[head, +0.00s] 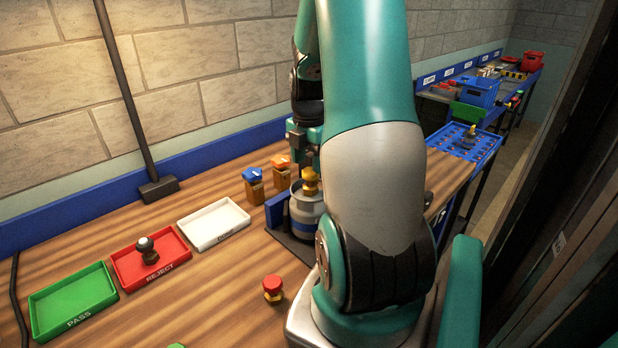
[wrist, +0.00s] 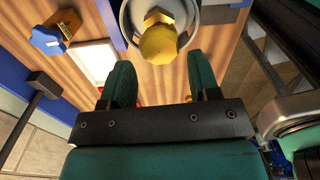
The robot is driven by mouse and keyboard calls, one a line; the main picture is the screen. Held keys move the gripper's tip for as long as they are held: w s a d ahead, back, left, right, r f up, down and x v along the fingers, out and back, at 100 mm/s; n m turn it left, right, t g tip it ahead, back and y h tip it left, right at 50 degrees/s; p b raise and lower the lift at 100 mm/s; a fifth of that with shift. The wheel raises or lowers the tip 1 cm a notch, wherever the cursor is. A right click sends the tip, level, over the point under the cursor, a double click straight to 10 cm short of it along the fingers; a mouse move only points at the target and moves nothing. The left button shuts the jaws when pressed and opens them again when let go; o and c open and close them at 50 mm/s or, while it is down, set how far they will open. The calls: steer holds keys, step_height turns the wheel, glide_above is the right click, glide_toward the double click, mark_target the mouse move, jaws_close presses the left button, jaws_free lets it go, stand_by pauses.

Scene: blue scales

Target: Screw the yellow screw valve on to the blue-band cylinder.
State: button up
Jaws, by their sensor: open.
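The blue-band cylinder (head: 304,217) is grey and stands upright in a blue holder on the bench in the head view. The yellow screw valve (head: 310,181) sits upright on its top; how far it is threaded I cannot tell. In the wrist view the valve (wrist: 158,43) is just beyond my gripper (wrist: 161,74), roughly centred between the two green fingers. The fingers are apart with nothing between them. The cylinder's round top (wrist: 131,22) shows around the valve. My arm hides the fingers in the head view.
Blue (head: 252,175) and orange (head: 280,162) valves stand on wooden blocks behind the cylinder. A red valve (head: 273,286) stands in front. Green (head: 72,302), red (head: 128,270) and white (head: 212,226) trays lie left; the red one holds a dark-and-white valve (head: 147,250).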

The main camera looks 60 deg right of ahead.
mark_target(309, 171)
step_height(309, 171, down, 6)
steer(key=shift+f+p, duration=0.15)
steer(key=shift+p, duration=0.15)
